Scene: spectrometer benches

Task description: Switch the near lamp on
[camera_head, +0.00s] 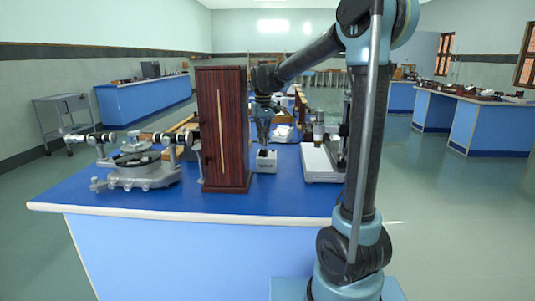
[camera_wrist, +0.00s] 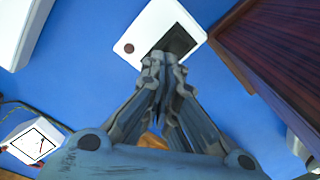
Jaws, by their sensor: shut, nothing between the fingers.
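A small white box (camera_head: 265,162) stands on the blue bench, right of a tall dark-red wooden housing (camera_head: 222,175) with a pale vertical strip on its front. Whether this housing is the near lamp is not certain. In the wrist view the white box (camera_wrist: 148,28) shows a brown round spot (camera_wrist: 129,48) and a dark rectangular panel (camera_wrist: 180,40), perhaps a switch. My gripper (camera_head: 264,147) points down over the box. Its shut, empty fingertips (camera_wrist: 164,68) overlap the box's edge beside the dark panel in the wrist view. I cannot tell whether they touch it.
The wooden housing (camera_wrist: 285,50) stands close by in the wrist view. A spectrometer (camera_head: 138,170) stands at the bench's left. A white-based instrument (camera_head: 320,165) stands right of the box. A small meter (camera_wrist: 32,143) lies at the wrist view's lower left. Bench front is clear.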

